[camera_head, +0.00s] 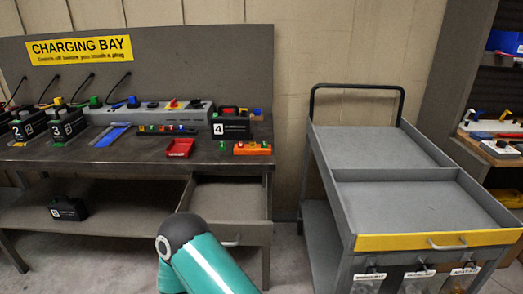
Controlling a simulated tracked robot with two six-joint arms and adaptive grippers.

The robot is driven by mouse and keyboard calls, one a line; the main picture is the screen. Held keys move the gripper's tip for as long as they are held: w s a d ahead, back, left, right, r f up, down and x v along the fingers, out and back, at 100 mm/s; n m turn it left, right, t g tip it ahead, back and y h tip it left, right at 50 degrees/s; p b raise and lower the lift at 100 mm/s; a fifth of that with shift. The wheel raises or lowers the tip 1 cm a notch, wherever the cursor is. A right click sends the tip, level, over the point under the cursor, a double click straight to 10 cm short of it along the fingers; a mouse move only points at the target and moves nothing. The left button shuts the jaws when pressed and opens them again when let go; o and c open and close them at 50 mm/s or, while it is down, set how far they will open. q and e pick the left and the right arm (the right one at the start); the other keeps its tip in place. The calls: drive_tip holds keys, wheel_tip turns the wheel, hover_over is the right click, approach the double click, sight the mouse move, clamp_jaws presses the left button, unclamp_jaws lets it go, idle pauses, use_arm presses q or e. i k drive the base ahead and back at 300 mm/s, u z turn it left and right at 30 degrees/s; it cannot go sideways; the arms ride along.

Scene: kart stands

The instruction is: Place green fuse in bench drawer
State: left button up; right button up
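The bench drawer (238,238) hangs under the right end of the charging bench. It is pulled out, and its visible grey floor looks empty. A small green piece (222,146) stands on the bench top, just left of an orange block (253,149); it is too small to tell whether it is the green fuse. A dark strip (167,130) with several small coloured pieces, some green, lies farther back. A teal link of my arm rises at the bottom, in front of the drawer and hiding part of it. Neither of my grippers is in view.
A red tray (180,148) and a blue item (111,134) lie on the bench top. Black boxes (231,124) stand at both ends of it, and another (68,208) on the lower shelf. A grey cart (385,197) with empty trays stands to the right.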

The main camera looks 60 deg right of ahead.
sight(228, 200)
drive_tip(key=z, duration=0.1)
drive_tip(key=k, duration=1.25)
drive_tip(key=z, duration=0.9)
drive_tip(key=i, duration=1)
